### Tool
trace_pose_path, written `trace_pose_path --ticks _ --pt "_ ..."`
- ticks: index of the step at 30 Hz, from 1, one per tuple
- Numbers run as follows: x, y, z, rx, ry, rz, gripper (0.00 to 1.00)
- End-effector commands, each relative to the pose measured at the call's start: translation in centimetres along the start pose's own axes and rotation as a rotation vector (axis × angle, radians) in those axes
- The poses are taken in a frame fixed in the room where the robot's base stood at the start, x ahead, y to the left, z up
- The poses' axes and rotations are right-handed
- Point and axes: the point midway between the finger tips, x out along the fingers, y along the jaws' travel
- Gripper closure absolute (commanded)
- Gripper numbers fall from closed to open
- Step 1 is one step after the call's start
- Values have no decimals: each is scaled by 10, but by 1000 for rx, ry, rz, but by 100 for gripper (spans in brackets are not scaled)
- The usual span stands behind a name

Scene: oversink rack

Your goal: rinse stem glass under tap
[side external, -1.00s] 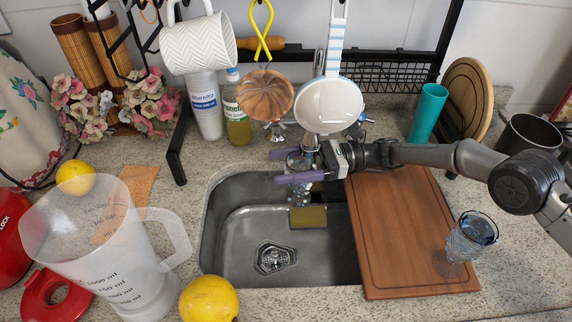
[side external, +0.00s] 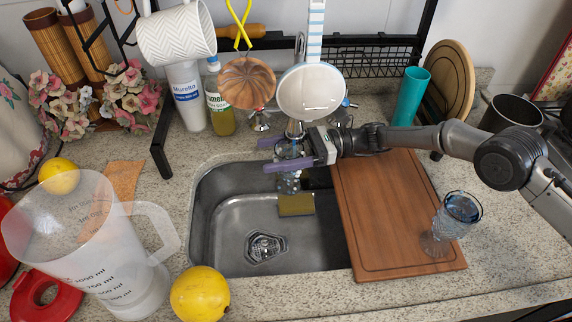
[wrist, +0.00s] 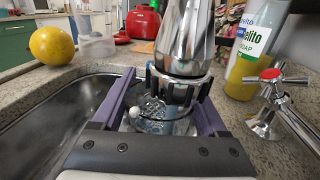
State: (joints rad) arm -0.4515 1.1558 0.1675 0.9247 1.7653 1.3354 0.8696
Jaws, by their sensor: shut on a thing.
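A clear, bluish textured glass (side external: 289,180) is held under the tap, over the sink. My gripper (side external: 268,155) is shut on it, with one purple finger on each side. In the wrist view the glass (wrist: 155,122) sits between the fingers, right below the dark-ringed tap outlet (wrist: 182,88). Its lower part is hidden there, and I cannot make out its stem. I cannot clearly tell whether water is running. A second bluish stem glass (side external: 458,215) stands upright at the right edge of the cutting board.
The steel sink (side external: 222,215) holds a yellow sponge (side external: 296,205). The wooden cutting board (side external: 385,220) lies to its right. A white pan (side external: 312,92) and a wooden bowl (side external: 247,82) hang behind. A measuring jug (side external: 90,245) and yellow fruit (side external: 200,294) stand at front left.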

Motion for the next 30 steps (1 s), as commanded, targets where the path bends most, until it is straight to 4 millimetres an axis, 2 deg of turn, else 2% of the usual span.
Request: trace_pose_path --ticks 12,30 --pt "6 -1 1 -1 -2 0 90" --pt "-2 0 1 -2 -1 0 90"
